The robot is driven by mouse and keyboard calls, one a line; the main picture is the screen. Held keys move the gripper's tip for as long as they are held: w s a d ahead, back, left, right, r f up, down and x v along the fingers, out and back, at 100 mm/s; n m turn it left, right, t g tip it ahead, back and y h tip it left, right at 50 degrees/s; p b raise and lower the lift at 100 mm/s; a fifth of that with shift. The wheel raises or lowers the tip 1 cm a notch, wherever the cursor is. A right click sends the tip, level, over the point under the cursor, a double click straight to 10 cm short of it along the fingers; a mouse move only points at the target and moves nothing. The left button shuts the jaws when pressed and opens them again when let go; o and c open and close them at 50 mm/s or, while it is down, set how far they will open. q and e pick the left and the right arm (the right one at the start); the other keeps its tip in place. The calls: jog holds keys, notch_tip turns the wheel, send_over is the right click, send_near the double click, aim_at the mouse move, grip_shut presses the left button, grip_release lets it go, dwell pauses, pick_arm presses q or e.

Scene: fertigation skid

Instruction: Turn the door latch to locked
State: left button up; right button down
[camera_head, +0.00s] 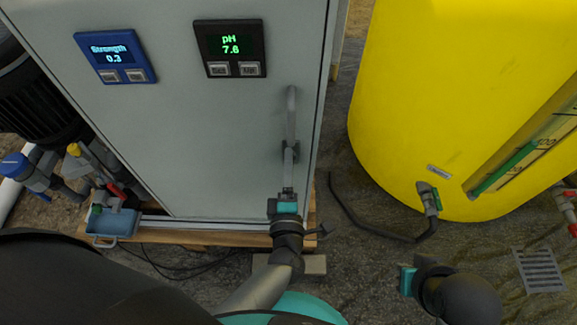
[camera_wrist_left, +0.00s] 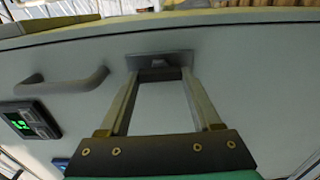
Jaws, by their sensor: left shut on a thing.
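The door latch (camera_head: 290,145) is a small dark grey fitting on the pale grey cabinet door (camera_head: 200,130), just below the vertical bar handle. In the left wrist view the latch (camera_wrist_left: 158,60) shows as a dark plate at the fingertips. My left gripper (camera_head: 289,160) reaches it from below and is shut on it, one finger on each side. The fingers hide part of the latch, so I cannot tell which way it is turned. My right gripper (camera_head: 408,280) is at the lower right, away from the door; its fingers do not show clearly.
The grey door handle (camera_head: 291,105) is right above the latch; it also shows in the left wrist view (camera_wrist_left: 65,85). A blue Strength display (camera_head: 116,56) and a black pH display (camera_head: 230,48) sit on the door. A yellow tank (camera_head: 430,110) stands to the right.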

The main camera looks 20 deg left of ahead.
dwell(0.4)
pick_arm(q)
jog(key=o, duration=1.4)
pick_arm(e)
jog(key=shift+a, duration=0.1)
jog(key=shift+s, duration=0.1)
